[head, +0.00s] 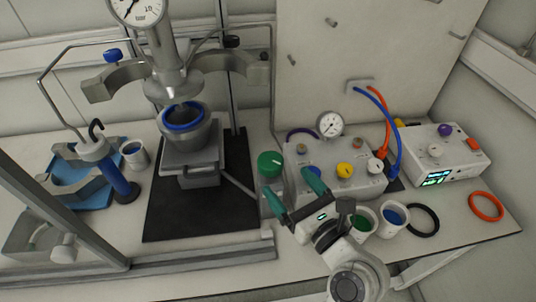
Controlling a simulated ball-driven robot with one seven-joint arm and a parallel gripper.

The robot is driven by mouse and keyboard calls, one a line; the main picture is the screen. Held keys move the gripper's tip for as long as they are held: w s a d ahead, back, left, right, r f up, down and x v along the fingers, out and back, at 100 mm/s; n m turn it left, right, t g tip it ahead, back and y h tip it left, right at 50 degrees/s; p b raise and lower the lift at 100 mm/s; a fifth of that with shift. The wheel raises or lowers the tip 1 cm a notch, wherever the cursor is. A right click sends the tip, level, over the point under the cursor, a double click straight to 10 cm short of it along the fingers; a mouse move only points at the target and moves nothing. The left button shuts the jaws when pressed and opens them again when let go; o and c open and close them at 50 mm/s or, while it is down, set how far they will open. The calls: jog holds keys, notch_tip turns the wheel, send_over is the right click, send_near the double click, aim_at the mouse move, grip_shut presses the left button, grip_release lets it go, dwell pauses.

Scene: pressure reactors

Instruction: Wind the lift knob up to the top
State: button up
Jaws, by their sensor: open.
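A green round knob (270,161) tops a short grey post right of the lift stand; it looks like the lift knob, though its marking is too small to read. A rod runs from the lift (199,168) down right toward this post. The lift's platform sits below the clamp ring and carries a steel vessel with a blue ring (184,117) beneath the reactor head (172,82). My gripper (288,179) is open and empty, its teal fingers spread. In the picture its left finger is just below the green knob and its right finger lies over the control box; depth is unclear.
A control box (318,157) with coloured knobs and a gauge stands right of the green knob. Two cups (392,217) and black and orange rings lie near the front right. A metal frame rail (200,258) crosses the front left. A second instrument (446,158) stands further right.

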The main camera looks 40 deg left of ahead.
aim_at(264, 152)
jog(key=x, duration=1)
jog(key=shift+f+p, duration=0.1)
jog(key=shift+p, duration=0.2)
jog(key=c, duration=1)
